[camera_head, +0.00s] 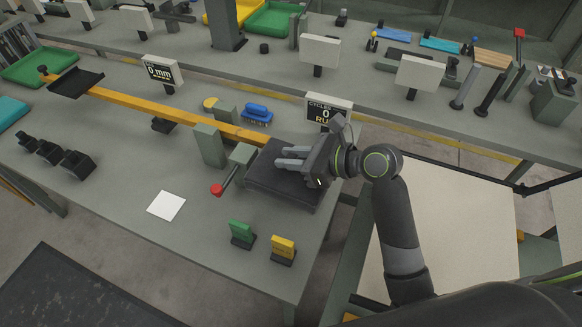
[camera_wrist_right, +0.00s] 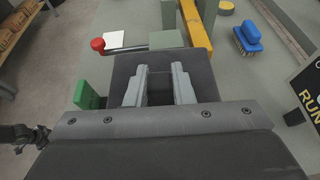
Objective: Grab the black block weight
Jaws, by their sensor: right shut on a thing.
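A wide black block (camera_head: 262,180) sits at the right end of the yellow beam (camera_head: 165,113), near the table's right edge. My right gripper (camera_head: 279,158) reaches in from the right over its top. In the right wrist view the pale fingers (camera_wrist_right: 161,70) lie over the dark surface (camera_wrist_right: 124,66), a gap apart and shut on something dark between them. The held part blends with the dark surface, so its outline is hard to tell. Several small black blocks (camera_head: 77,164) stand at the table's left. My left gripper is not in view.
A red-knobbed lever (camera_head: 217,190) and a green-grey post (camera_head: 209,145) stand left of the black block. Green (camera_head: 241,233) and yellow (camera_head: 283,248) blocks stand in front. A counter sign (camera_head: 328,109) and blue brush (camera_head: 257,113) are behind. A white square (camera_head: 166,205) lies on open table.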

